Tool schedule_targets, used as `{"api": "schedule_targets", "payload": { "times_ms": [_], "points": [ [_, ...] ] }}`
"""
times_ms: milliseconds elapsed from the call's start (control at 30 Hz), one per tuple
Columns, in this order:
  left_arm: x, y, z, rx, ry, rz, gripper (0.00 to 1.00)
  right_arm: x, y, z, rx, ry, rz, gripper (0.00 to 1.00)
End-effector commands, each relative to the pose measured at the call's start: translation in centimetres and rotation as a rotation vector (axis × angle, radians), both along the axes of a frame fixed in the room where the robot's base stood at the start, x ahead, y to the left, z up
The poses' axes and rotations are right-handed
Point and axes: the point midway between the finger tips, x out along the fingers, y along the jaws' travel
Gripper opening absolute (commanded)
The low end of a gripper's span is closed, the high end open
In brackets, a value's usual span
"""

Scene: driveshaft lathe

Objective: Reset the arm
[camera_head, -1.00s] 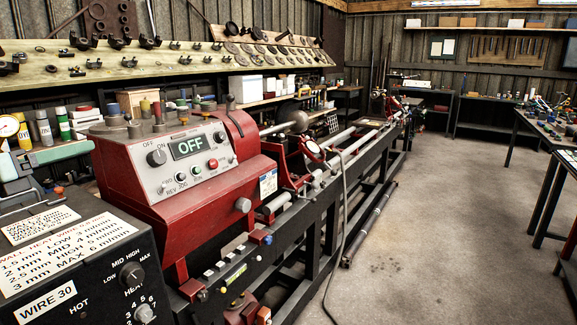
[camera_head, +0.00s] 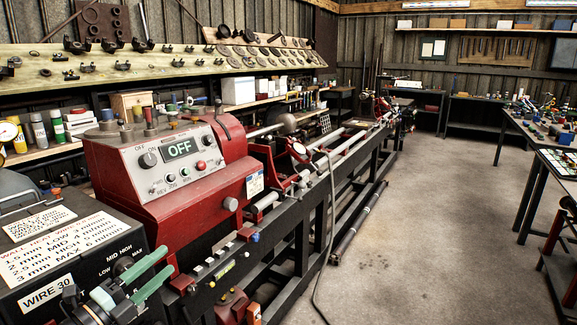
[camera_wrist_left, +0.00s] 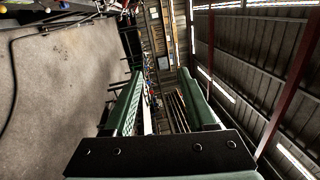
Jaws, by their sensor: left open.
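My left gripper (camera_head: 168,260) is low at the left of the head view, in front of the black WIRE 30 box (camera_head: 30,268). Its two green fingers point up and to the right, apart, with nothing between them. In the left wrist view the fingers (camera_wrist_left: 160,75) are also spread and empty, facing the far wall and ceiling. My left wrist hides part of the box's knobs. My right gripper is not in view.
The red lathe (camera_head: 205,192) with its OFF display stands just beyond the gripper, on a long black frame. A grey hose (camera_head: 332,200) hangs in front of it. Workbenches (camera_head: 535,130) stand at the right. The concrete floor (camera_head: 430,220) between is clear.

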Motion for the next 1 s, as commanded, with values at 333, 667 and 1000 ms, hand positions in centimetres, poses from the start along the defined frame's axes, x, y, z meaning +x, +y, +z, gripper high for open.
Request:
{"api": "schedule_targets", "payload": {
  "times_ms": [333, 667, 1000],
  "points": [
    [-11.0, -3.2, -20.5, -0.836, 0.689, 0.33, 0.56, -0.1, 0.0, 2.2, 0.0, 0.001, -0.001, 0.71],
    [-25.3, -7.8, -31.5, -1.281, 1.191, 0.665, 0.56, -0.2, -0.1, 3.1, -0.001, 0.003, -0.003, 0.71],
    [-27.5, -8.7, -32.5, -1.336, 1.258, 0.711, 0.56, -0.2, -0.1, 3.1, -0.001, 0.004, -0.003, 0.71]
  ]
}}
